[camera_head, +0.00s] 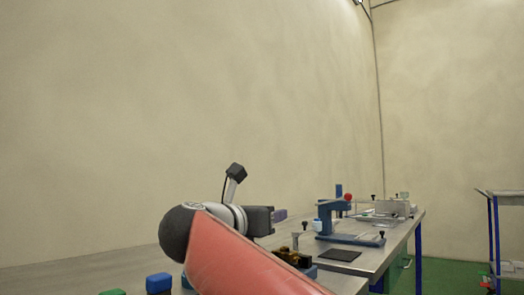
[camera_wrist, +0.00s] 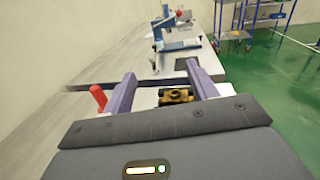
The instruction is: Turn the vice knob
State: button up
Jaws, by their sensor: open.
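A small brass-coloured fitting (camera_head: 293,257) stands low on the near part of the bench. In the wrist view the brass fitting (camera_wrist: 176,96) lies between the fingers in the picture, lower than them and apart from them. I cannot tell whether it is the vice or which part is its knob. A blue clamp-like device (camera_head: 340,238) with a red knob (camera_head: 348,197) stands farther along the bench; it also shows at the top of the wrist view (camera_wrist: 178,45). My gripper (camera_head: 280,215) is open and empty above the bench; its two purple fingers (camera_wrist: 160,70) point forward.
The bench (camera_head: 372,258) runs away along the wall. A dark flat plate (camera_head: 339,255) lies near the blue device. A red handle (camera_wrist: 98,97) is just left of my left finger. Blue blocks (camera_head: 158,283) sit at lower left. A blue-framed shelf (camera_head: 492,230) stands right; green floor lies between.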

notch_tip(320, 180, up, 12)
jog(key=p, duration=0.4)
jog(key=shift+r, duration=0.25)
